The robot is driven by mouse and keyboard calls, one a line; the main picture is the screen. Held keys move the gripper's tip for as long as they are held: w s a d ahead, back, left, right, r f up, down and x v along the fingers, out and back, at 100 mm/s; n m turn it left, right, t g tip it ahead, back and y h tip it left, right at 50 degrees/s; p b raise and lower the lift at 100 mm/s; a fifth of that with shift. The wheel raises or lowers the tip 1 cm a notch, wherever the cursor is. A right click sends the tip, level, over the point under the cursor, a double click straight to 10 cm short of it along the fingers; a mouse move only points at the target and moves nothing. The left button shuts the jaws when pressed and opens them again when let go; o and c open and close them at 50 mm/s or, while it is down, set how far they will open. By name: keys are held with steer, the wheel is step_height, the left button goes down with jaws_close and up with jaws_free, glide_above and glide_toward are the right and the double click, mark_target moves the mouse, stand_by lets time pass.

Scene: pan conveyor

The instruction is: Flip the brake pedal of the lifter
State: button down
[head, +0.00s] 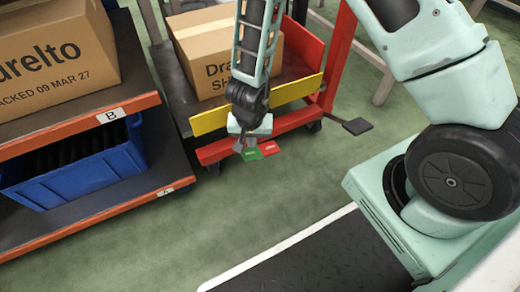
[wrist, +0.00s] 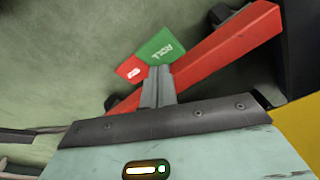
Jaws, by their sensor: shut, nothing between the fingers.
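The brake pedal has a green pad (head: 252,154) and a red pad (head: 269,148) low at the front of the red lifter (head: 306,46). The fingertips overlap the pedal's near edge in the wrist view. I cannot tell whether they touch it.
The lifter's yellow bar (head: 210,121) and lower red bar (head: 214,151) are close to my gripper. Its platform carries a carton (head: 212,75). An orange-edged shelf (head: 80,121) with a blue bin (head: 80,172) stands left. Green floor in front is clear.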

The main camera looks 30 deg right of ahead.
mark_target(252, 152)
steer(key=shift+f+b, duration=1.35)
steer(key=shift+f, duration=0.65)
stand_by(0.8)
step_height(252, 152, up, 7)
steer(key=p, duration=0.8)
stand_by(0.3)
steer(key=shift+r, duration=0.1)
stand_by(0.3)
steer(key=s+a+r+n+y+p, duration=0.25)
steer(key=a+r, duration=0.35)
steer(key=r, duration=0.4)
steer(key=s+a+r+n+y+p, duration=0.2)
steer(key=a+r+n, duration=0.25)
steer(key=r, duration=0.65)
steer(key=s+d+r+n+g+h+p, duration=0.1)
steer(key=s+d+r+n+h+p, duration=0.15)
steer(key=s+r, duration=0.6)
steer(key=s+d+r+n+g+h+p, duration=0.1)
steer(key=s+d+r+n+p, duration=0.2)
steer(key=s+r, duration=0.5)
step_height(252, 152, up, 38)
steer(key=w+a+n+p, duration=0.1)
steer(key=p, duration=3.6)
steer(key=shift+r, duration=0.15)
